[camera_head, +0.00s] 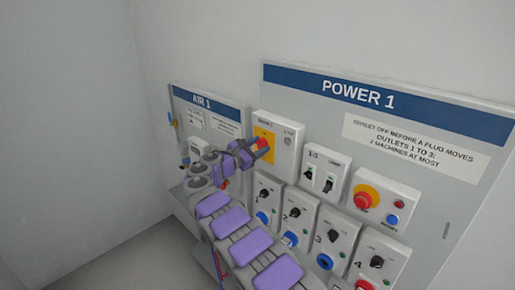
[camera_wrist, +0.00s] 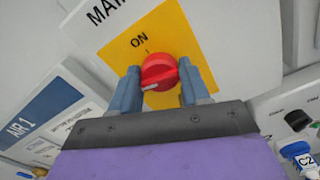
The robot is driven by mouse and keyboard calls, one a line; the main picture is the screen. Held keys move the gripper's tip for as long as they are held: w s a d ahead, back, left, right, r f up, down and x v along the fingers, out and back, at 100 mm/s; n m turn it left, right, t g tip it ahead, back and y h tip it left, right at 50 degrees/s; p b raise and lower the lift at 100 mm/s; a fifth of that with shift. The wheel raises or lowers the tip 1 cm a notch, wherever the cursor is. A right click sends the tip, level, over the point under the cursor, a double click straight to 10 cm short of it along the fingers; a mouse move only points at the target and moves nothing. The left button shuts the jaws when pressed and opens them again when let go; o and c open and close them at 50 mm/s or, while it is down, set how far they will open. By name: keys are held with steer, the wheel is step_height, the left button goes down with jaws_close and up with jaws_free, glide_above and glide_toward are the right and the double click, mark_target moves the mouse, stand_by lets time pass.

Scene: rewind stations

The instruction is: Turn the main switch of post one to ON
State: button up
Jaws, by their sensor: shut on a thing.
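The main switch is a red rotary knob (camera_wrist: 158,70) on a yellow plate (camera_wrist: 181,35) in the wrist view. The word ON and a short tick are printed above the knob. The white mark on the knob lies at its lower left, not toward the ON tick. My gripper (camera_wrist: 160,82) has one finger on each side of the knob and is shut on it. In the head view the switch box (camera_head: 289,142) is at the upper left of the POWER 1 panel (camera_head: 300,85), with my gripper (camera_head: 257,147) at its knob.
Two breakers (camera_head: 318,178) and a red stop button (camera_head: 363,199) on yellow are right of the switch. Several outlet units with black knobs, one numbered 3 (camera_head: 335,238), sit below, close to my arm. The AIR 1 panel (camera_head: 207,106) is on the left.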

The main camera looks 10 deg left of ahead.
steer(key=m+b, duration=0.2)
steer(key=m, duration=0.2)
steer(key=shift+r+m, duration=0.1)
steer(key=shift+m, duration=0.2)
steer(key=m+b, duration=0.2)
steer(key=m, duration=0.1)
steer(key=shift+m, duration=0.3)
steer(key=m+b, duration=0.2)
steer(key=m, duration=0.1)
steer(key=shift+f+m, duration=0.2)
steer(key=shift+m, duration=0.1)
steer(key=shift+f+m+b, duration=0.15)
steer(key=shift+m+b, duration=0.9)
steer(key=shift+m, duration=1.25)
steer(key=o, duration=1)
steer(key=shift+d+f, duration=0.1)
